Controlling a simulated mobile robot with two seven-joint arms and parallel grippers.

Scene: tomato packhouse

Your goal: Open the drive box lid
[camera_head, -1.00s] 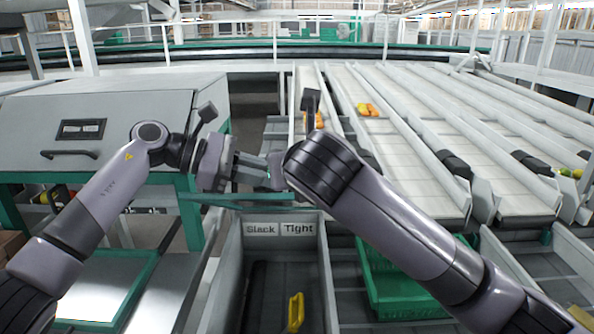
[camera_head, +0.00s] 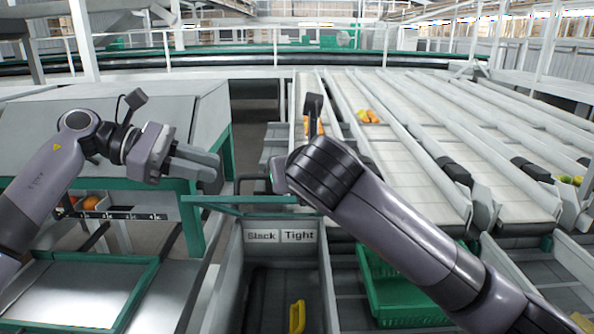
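The grey box marked "Slack" and "Tight" (camera_head: 239,275), at bottom centre, is uncovered on top, and a yellow lever (camera_head: 297,317) shows inside. A green-edged piece (camera_head: 222,202) at its back, seen nearly edge-on, looks like the lid; I cannot be sure. A dark loop like a handle (camera_head: 254,179) shows just above it. My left gripper (camera_head: 212,172) points right, left of this loop and apart from it; I cannot tell its finger gap. My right gripper is mostly hidden behind its own wrist, close to the loop's right end.
A grey cabinet with a sloped front (camera_head: 205,110) stands at left, its front partly hidden by my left arm. White conveyor lanes (camera_head: 420,155) run at right with a few fruits. A green crate (camera_head: 400,295) lies below my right arm. A metal tray (camera_head: 75,290) is at lower left.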

